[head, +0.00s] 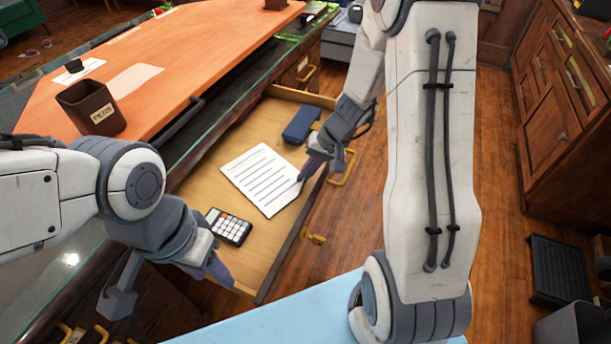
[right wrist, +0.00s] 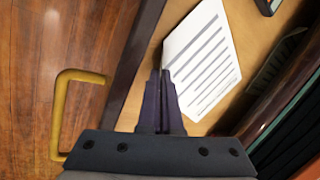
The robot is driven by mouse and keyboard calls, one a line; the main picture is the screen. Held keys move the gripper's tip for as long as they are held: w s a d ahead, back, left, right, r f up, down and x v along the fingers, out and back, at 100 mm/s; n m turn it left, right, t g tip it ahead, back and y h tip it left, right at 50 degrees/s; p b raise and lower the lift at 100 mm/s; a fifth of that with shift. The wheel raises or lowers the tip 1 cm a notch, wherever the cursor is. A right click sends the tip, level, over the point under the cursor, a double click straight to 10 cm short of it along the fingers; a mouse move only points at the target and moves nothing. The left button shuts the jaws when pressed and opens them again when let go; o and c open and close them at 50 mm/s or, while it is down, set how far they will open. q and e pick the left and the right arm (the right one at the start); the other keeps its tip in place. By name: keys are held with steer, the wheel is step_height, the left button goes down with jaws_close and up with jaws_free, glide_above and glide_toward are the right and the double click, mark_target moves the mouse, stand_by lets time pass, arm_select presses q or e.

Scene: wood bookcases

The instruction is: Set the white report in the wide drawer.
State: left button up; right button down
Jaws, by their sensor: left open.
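The white report (head: 262,178), a sheet with dark printed lines, is in the open wide drawer (head: 195,187) of the desk. My right gripper (head: 307,170) reaches over the drawer's front side, with its fingertips at the report's near right corner. In the right wrist view its fingers (right wrist: 160,78) are together at the edge of the report (right wrist: 203,60); the fingers cover the exact contact. My left gripper (head: 217,268) is open and empty above the near end of the drawer, apart from the report.
A calculator (head: 229,226) and a dark blue case (head: 301,124) lie in the drawer on either side of the report. A brown pens cup (head: 91,106) stands on the orange desktop (head: 190,62). A yellow handle (head: 343,168) sticks out from the drawer front.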

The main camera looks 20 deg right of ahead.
steer(key=shift+f, duration=0.2)
steer(key=c, duration=1.4)
jaws_free()
steer(key=shift+r, duration=0.1)
